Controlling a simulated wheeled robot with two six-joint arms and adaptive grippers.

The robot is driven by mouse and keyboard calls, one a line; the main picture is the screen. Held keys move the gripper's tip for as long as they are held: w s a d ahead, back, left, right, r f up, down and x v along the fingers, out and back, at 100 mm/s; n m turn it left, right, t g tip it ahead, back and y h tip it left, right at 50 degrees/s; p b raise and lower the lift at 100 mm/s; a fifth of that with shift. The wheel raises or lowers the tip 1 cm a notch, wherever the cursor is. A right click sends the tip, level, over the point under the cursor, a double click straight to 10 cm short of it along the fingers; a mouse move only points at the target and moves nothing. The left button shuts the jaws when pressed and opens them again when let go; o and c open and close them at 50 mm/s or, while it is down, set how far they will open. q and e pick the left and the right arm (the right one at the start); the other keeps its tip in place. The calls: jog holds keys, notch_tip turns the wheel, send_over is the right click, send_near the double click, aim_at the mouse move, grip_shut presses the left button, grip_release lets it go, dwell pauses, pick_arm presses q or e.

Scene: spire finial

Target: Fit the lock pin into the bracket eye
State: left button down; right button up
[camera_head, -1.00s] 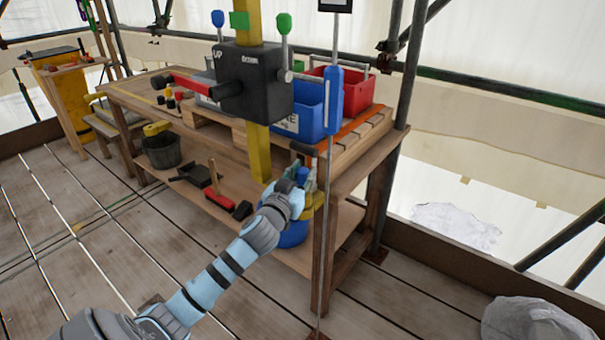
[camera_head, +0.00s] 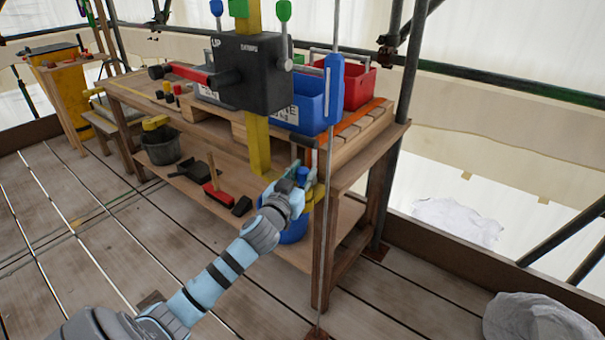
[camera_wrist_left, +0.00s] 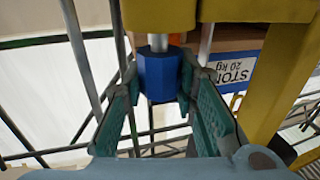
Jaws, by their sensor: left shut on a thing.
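The lock pin has a blue hexagonal head (camera_wrist_left: 158,77) and a pale metal shaft (camera_wrist_left: 158,42). My left gripper (camera_head: 301,175) is shut on the blue head, with one finger on each side in the left wrist view. The shaft points up toward a yellow block (camera_wrist_left: 158,14), which looks like the bracket. The shaft's upper end meets the block's lower edge in the picture; whether it is inside the eye cannot be told, as the eye is hidden. In the head view the blue head (camera_head: 303,173) shows small between the fingers. My right gripper is not in view.
A yellow post (camera_head: 256,148) carries a black box (camera_head: 255,75) with levers just above the gripper. A wooden bench (camera_head: 345,175) with blue (camera_head: 303,105) and red bins stands behind. A blue bucket (camera_head: 295,231) is below the gripper. The plank floor in front is clear.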

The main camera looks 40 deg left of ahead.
pick_arm(q)
jog(key=shift+f+b, duration=0.7)
jog(key=shift+f, duration=0.2)
jog(key=c, duration=1.2)
grip_release()
jog(key=shift+r, duration=0.1)
jog(key=v, duration=1.2)
